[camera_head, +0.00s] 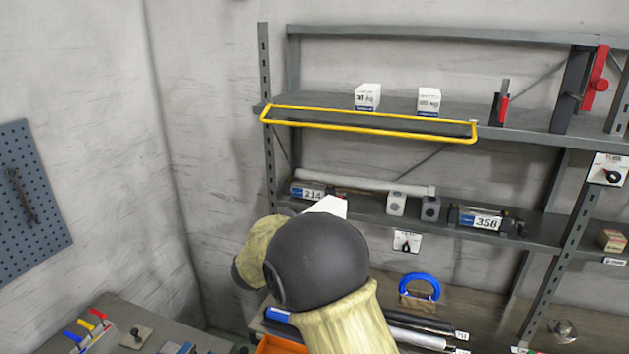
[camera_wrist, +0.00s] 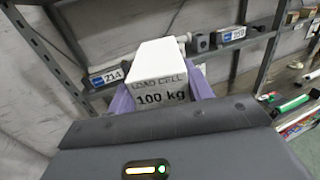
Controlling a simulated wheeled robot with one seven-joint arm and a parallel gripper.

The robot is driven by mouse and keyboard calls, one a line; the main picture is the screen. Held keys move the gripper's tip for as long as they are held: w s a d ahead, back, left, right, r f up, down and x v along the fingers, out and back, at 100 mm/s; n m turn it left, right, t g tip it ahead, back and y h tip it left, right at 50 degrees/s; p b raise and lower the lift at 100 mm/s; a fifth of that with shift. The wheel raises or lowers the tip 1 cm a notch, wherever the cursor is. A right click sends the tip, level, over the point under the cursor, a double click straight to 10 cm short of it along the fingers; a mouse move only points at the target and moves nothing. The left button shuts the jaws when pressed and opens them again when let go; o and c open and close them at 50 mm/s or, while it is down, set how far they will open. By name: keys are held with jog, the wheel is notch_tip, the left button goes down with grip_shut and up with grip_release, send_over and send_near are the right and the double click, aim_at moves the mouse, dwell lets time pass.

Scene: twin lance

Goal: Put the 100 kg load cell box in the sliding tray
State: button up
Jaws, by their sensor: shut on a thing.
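The white box marked "LOAD CELL 100 kg" (camera_wrist: 160,72) is between the two purple fingers of my gripper (camera_wrist: 161,92) in the wrist view. My gripper is shut on it. In the head view a white corner of the box (camera_head: 328,206) shows above my arm, in front of the middle shelf; my arm hides the fingers. A yellow rail frame (camera_head: 375,130) runs along the front of the upper shelf at left, perhaps the sliding tray's edge. Two similar white boxes (camera_head: 367,96) (camera_head: 429,101) stand on the upper shelf behind this rail.
The middle shelf (camera_head: 540,239) holds a unit marked 214 (camera_head: 308,192), a unit marked 358 (camera_head: 481,220), a pale tube and small blocks. Red clamps (camera_head: 597,78) stand at upper right. An orange bin (camera_head: 278,345) is below. Shelf surface between the two white boxes is clear.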

jog(key=s+d+f+n+t+y+b, duration=0.1)
jog(key=s+d+f+n+y+b, duration=0.1)
jog(key=f, duration=1.6)
jog(key=s+d+f+n+t+y+b, duration=0.1)
jog(key=s+d+f+n+y+b, duration=0.2)
jog(key=f, duration=1.5)
jog(key=s+d+f+n+t+y+b, duration=0.2)
jog(key=s+d+f+y+b, duration=0.4)
jog(key=f, duration=1.2)
jog(key=s+b, duration=0.1)
jog(key=s, duration=0.3)
jog(key=shift+d+n+b, duration=0.3)
jog(key=shift+n+b, duration=0.05)
jog(key=shift+n, duration=0.05)
